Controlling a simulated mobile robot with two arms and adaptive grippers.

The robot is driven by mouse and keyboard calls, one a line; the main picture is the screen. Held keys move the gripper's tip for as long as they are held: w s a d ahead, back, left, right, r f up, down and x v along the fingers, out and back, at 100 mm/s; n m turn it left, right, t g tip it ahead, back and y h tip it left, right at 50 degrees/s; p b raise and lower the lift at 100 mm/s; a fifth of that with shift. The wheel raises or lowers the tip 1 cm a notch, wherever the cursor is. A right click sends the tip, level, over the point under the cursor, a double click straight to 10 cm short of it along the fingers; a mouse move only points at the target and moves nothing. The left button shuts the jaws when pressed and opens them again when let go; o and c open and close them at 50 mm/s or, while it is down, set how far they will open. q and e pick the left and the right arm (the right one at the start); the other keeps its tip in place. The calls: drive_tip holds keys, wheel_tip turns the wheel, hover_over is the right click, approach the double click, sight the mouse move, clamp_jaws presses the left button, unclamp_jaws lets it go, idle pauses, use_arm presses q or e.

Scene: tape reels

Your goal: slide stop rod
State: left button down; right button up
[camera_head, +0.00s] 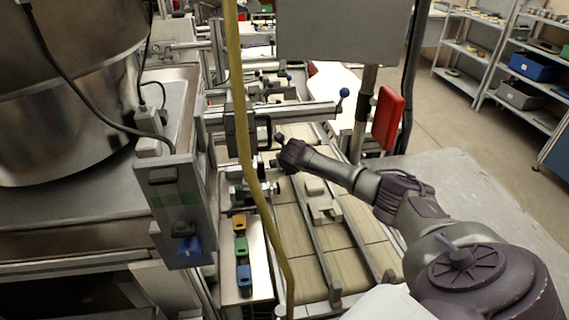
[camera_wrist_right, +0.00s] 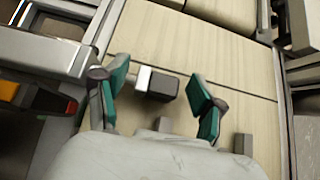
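My right gripper (camera_wrist_right: 158,82) is open in the right wrist view, with teal pads on its two spread fingers. A short dark block with a white end (camera_wrist_right: 160,84) shows between the fingers, apart from both pads. It may be the end of the stop rod, but I cannot tell for sure. In the head view my right arm reaches in from the right, and its dark wrist (camera_head: 292,157) is beside the machine above the conveyor. The fingers are too small to make out there. My left gripper is not in view.
The beige conveyor (camera_head: 297,240) runs under my right arm, with metal rails along it. A yellow cable (camera_head: 245,150) hangs in front of the machine. A red box (camera_head: 386,118) is on a post beyond the arm. Orange, green and blue parts line the left side.

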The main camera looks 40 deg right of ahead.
drive_tip(key=shift+v, duration=3.75)
